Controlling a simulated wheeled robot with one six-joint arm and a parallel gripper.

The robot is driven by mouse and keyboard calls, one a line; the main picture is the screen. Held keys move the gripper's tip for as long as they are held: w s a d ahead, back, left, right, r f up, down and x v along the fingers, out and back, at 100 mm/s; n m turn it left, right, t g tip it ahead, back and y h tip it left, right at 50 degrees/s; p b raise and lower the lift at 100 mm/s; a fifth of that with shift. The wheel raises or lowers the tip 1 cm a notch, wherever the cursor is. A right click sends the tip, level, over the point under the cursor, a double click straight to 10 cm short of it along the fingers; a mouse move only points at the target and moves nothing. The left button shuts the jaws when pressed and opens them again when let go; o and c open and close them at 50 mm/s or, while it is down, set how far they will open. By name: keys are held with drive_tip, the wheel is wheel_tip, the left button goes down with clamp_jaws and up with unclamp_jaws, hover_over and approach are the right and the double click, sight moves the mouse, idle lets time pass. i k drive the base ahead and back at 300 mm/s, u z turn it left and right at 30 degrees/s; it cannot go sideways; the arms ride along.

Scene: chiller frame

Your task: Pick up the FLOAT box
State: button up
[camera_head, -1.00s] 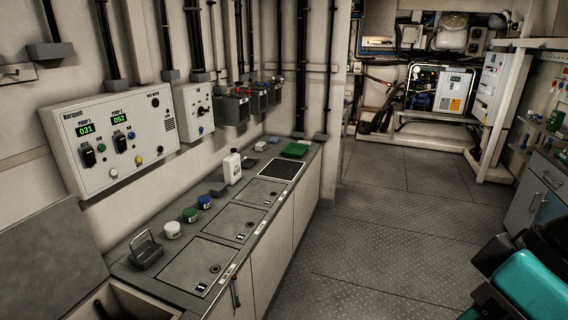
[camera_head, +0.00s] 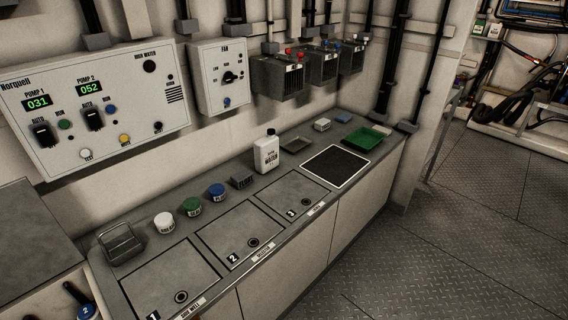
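A small dark grey box (camera_head: 242,181) with a label on its front stands on the grey counter (camera_head: 143,262). It is right of the blue-lidded jar (camera_head: 217,192) and left of the white bottle (camera_head: 267,153). Its lettering is too small to read surely, so I cannot tell for certain that it is the FLOAT box. A pale small box (camera_head: 322,125) and a grey-blue one (camera_head: 344,117) sit farther back, their labels unreadable. My gripper is not in view.
White-lidded (camera_head: 164,222) and green-lidded (camera_head: 192,206) jars stand left of the blue one. A wire holder (camera_head: 121,242) is at the left. A grey tray (camera_head: 296,145) and green tray (camera_head: 366,139) are behind. The control panel (camera_head: 93,106) overhangs; floor (camera_head: 455,245) at right is clear.

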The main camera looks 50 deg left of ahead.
sight(240, 179)
drive_tip(key=u, duration=0.1)
drive_tip(key=i, duration=1.5)
drive_tip(key=u, duration=0.65)
drive_tip(key=i, duration=0.75)
drive_tip(key=u, duration=1.65)
drive_tip(key=i, duration=0.8)
drive_tip(key=u, duration=0.7)
